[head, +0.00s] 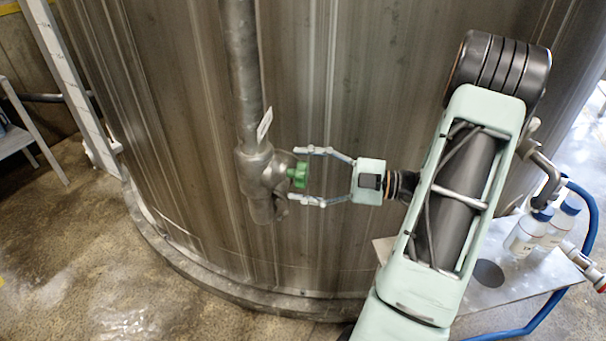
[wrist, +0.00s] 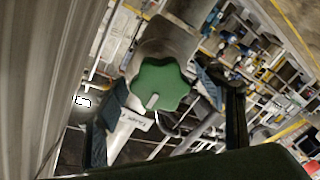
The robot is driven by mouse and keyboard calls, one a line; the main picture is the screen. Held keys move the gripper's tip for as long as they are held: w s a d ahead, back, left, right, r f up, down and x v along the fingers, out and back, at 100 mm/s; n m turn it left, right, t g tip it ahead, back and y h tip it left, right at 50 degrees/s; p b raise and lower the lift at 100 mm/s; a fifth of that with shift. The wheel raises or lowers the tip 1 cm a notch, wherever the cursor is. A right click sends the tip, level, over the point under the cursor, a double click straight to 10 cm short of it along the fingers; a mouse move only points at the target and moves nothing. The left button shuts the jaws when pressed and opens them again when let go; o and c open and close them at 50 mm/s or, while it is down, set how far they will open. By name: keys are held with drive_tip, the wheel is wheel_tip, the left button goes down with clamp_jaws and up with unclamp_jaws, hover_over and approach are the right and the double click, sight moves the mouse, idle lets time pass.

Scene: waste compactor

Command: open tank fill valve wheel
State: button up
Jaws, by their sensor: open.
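The green valve wheel (head: 299,174) sits on the grey valve body (head: 257,170) of a vertical pipe in front of the steel tank. In the wrist view the lobed wheel (wrist: 160,86) faces the camera, with a pale stem end at its middle. My gripper (head: 300,176) reaches in from the right, open, with one finger above the wheel and one below in the head view. In the wrist view my gripper (wrist: 158,95) has its two fingers spread on either side of the wheel, with the wheel between the tips. Contact cannot be made out.
The large steel tank (head: 340,110) stands close behind the valve and gripper. A metal table (head: 505,281) with white bottles (head: 527,232) is at the right. A blue hose (head: 590,210) curves beside it. A ladder (head: 68,80) stands at the left. Wet floor (head: 70,260) is clear at lower left.

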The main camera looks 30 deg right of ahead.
drive_tip(key=shift+c, duration=0.5)
drive_tip(key=c, duration=1.1)
drive_tip(key=shift+r+p, duration=0.1)
drive_tip(key=shift+p, duration=0.25)
